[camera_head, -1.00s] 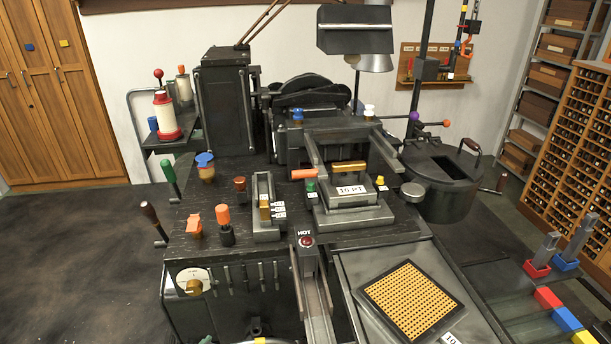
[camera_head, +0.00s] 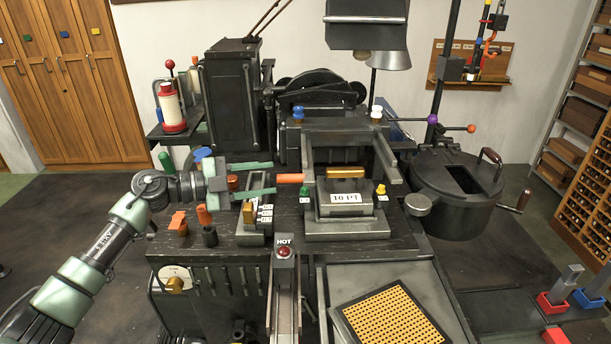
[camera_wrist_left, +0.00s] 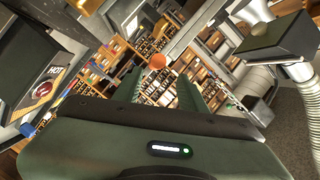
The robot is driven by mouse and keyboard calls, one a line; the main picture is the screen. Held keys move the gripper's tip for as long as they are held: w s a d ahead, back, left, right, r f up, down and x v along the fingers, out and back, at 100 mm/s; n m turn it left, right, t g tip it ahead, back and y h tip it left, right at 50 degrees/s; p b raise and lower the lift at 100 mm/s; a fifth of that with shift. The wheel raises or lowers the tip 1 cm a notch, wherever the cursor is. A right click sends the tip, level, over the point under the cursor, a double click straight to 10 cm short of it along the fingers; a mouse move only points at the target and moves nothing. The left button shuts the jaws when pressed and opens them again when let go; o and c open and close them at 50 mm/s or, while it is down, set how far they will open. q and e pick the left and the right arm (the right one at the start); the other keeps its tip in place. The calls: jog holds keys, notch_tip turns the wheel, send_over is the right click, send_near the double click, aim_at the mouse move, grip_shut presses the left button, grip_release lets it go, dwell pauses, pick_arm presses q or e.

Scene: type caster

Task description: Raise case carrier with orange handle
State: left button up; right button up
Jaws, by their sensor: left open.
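The case carrier's orange handle (camera_head: 291,179) sticks out leftward at the left side of the dark frame (camera_head: 309,150) around the block labelled 10 PT. In the left wrist view the handle's round orange end (camera_wrist_left: 157,61) shows beyond and between the fingers. My left gripper (camera_head: 271,178) is open, with its two green fingers pointing right, one above and one below the handle's line. Its fingertips are at or just short of the handle's left end; I cannot tell whether they touch it. My right gripper is not in view.
The 10 PT block (camera_head: 345,196) has a gold top bar. A green knob (camera_head: 305,193) and a yellow knob (camera_head: 381,191) flank it. Under my left gripper stand an orange-topped plunger (camera_head: 205,216) and a grey slotted holder (camera_head: 257,222). A round black pot (camera_head: 455,190) is at right.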

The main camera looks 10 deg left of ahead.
aim_at(279, 179)
pick_arm(q)
jog(key=shift+a+g, duration=0.5)
jog(key=shift+a, duration=0.05)
jog(key=p+x, duration=0.2)
jog(key=x, duration=0.5)
jog(key=shift+f, duration=0.15)
jog(key=shift+w+d+f, duration=0.15)
jog(key=shift+c, duration=1.4)
grip_shut()
